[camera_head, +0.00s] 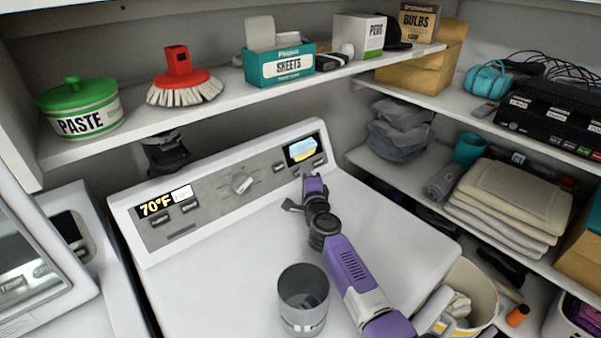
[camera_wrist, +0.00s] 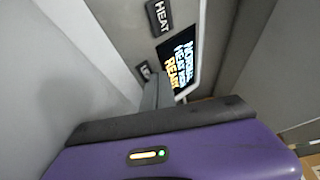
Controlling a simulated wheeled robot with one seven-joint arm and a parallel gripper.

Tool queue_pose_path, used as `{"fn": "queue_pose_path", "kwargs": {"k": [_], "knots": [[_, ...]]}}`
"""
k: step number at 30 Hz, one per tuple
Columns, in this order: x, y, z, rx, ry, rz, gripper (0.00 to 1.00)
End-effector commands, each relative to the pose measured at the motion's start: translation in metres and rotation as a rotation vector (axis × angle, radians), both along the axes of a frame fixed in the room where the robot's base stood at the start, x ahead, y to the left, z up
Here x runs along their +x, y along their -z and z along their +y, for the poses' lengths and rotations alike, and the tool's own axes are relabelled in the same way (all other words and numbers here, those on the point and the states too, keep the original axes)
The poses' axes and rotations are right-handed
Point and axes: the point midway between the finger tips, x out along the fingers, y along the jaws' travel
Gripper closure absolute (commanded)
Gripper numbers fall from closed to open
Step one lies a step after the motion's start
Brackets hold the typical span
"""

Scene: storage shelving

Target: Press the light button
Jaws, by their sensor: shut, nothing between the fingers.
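The white appliance (camera_head: 385,215) has a grey control panel (camera_head: 215,200) along its back. My gripper (camera_head: 306,177) is shut and empty, with its tip at the panel's right end, just below the small screen (camera_head: 301,149). In the wrist view my gripper's grey fingers (camera_wrist: 158,92) point at the panel beside the lit screen (camera_wrist: 181,58), which reads "READY". A dark button (camera_wrist: 143,71) with letters like "LI" shows just left of the fingertips; the rest of its label is hidden. I cannot tell whether the fingers touch it. The HEAT button (camera_wrist: 160,14) is above.
A grey cup (camera_head: 303,300) stands on the appliance beside my arm. A loaded shelf (camera_head: 215,107) hangs above. A side shelf with folded towels (camera_head: 510,205) is at the right.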

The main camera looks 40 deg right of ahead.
Motion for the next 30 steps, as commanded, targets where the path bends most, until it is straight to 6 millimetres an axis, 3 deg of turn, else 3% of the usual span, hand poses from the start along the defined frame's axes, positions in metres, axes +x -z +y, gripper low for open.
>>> {"fn": "queue_pose_path", "kwargs": {"k": [1,13,30], "knots": [[-0.002,0.016,0.005,0.014,-0.007,0.017,1.00],[-0.003,0.015,0.005,0.014,-0.009,0.017,1.00],[-0.020,0.015,0.001,0.011,0.001,0.018,1.00]]}}
